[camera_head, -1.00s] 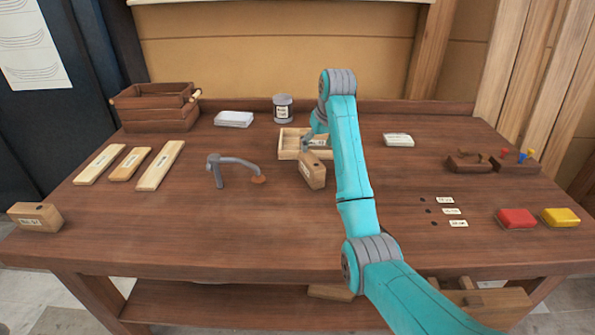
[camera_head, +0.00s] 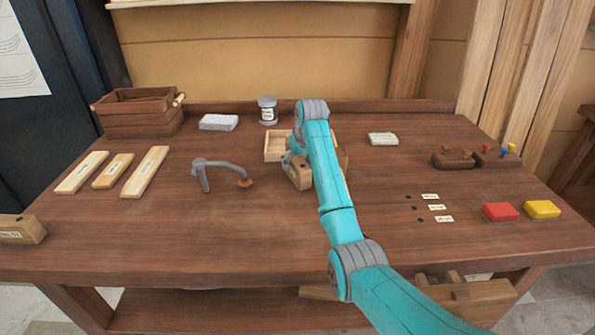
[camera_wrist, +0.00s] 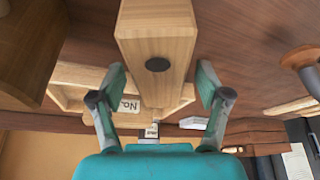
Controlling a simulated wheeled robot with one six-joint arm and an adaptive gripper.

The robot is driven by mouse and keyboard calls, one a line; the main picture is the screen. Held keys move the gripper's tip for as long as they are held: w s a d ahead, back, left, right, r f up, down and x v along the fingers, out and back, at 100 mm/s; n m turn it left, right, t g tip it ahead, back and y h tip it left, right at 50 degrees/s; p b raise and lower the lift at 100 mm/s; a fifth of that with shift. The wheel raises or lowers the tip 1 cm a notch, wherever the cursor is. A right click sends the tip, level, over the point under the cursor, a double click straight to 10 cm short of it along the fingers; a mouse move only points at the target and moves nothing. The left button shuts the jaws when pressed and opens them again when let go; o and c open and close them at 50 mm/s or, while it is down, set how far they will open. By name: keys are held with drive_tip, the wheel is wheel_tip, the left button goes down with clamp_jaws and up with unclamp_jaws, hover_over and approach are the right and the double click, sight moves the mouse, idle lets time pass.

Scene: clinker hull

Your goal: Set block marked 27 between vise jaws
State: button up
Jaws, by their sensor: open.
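A wooden block (camera_head: 301,175) stands near the bench middle, partly behind my arm. In the wrist view, a wooden block (camera_wrist: 157,35) with a dark round spot lies between my gripper's fingers (camera_wrist: 160,85), with space on both sides. My gripper is open; in the head view my arm mostly hides it. Another wooden block (camera_head: 22,230) sits at the bench's left front corner; its label is too small to read surely. I cannot read a number on the block between the fingers. Wooden parts (camera_head: 455,292) show below the bench's front right edge; I cannot tell whether they are the vise.
A shallow wooden tray (camera_head: 277,147) lies just behind the middle block. A grey hooked holdfast (camera_head: 203,175) stands to its left, near several pale planks (camera_head: 146,172). Red (camera_head: 500,212) and yellow (camera_head: 542,209) blocks lie at right. The front middle is clear.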

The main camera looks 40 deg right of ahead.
clamp_jaws()
